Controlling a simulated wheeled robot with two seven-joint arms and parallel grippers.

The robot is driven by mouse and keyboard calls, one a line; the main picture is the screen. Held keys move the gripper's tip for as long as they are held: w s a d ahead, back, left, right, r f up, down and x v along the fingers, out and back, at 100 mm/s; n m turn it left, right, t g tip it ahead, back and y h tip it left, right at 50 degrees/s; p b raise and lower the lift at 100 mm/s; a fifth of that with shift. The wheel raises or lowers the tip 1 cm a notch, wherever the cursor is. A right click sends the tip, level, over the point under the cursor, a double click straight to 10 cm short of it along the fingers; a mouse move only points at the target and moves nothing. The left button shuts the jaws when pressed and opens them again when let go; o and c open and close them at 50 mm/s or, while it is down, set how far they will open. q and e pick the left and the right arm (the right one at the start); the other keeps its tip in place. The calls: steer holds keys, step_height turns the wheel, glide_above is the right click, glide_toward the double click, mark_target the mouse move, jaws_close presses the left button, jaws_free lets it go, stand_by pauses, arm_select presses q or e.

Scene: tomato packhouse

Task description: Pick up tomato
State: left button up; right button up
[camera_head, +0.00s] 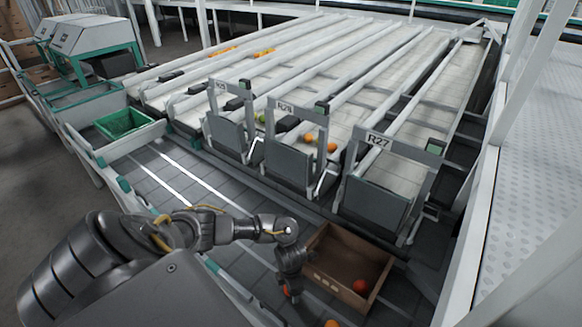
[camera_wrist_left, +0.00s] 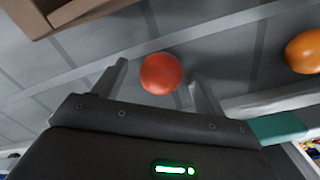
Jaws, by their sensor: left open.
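My left gripper (camera_head: 288,288) reaches down beside a brown box, over the grey conveyor. In the left wrist view its two fingers (camera_wrist_left: 158,80) are open, with a red tomato (camera_wrist_left: 160,73) showing between the fingertips. Whether they touch it cannot be told. The same tomato is mostly hidden by the gripper in the head view (camera_head: 287,291). An orange tomato (camera_wrist_left: 304,51) lies to the right in the wrist view; it also shows at the bottom edge of the head view (camera_head: 331,323). My right gripper is not in view.
The open brown box (camera_head: 318,268) stands right of my left gripper and holds a red tomato (camera_head: 360,287). A conveyor rail (camera_head: 240,292) runs to the left. Lane ends with panels, such as R27 (camera_head: 375,203), stand behind. A green crate (camera_head: 122,122) is far left.

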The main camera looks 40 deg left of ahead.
arm_select(q)
steer(key=c, duration=0.8)
step_height(320, 180, up, 10)
steer(key=shift+r+p, duration=0.1)
steer(key=shift+p, duration=0.9)
steer(key=w+d+r+m, duration=0.3)
steer(key=d+r+m, duration=0.4)
steer(key=r+m, duration=0.1)
steer(key=w+d+r+m, duration=0.3)
steer(key=d+r+m, duration=0.3)
steer(key=r+m, duration=0.15)
steer(key=s+r+m, duration=0.2)
steer(key=r+m, duration=0.2)
steer(key=m, duration=0.1)
steer(key=s+a+r+m, duration=0.1)
steer(key=s+r+m, duration=0.1)
steer(key=r+m, duration=0.2)
steer(key=s+r+m, duration=0.2)
steer(key=r+m, duration=0.2)
steer(key=m, duration=0.2)
steer(key=shift+s+a+r+m, duration=0.15)
steer(key=shift+s+a+m, duration=0.1)
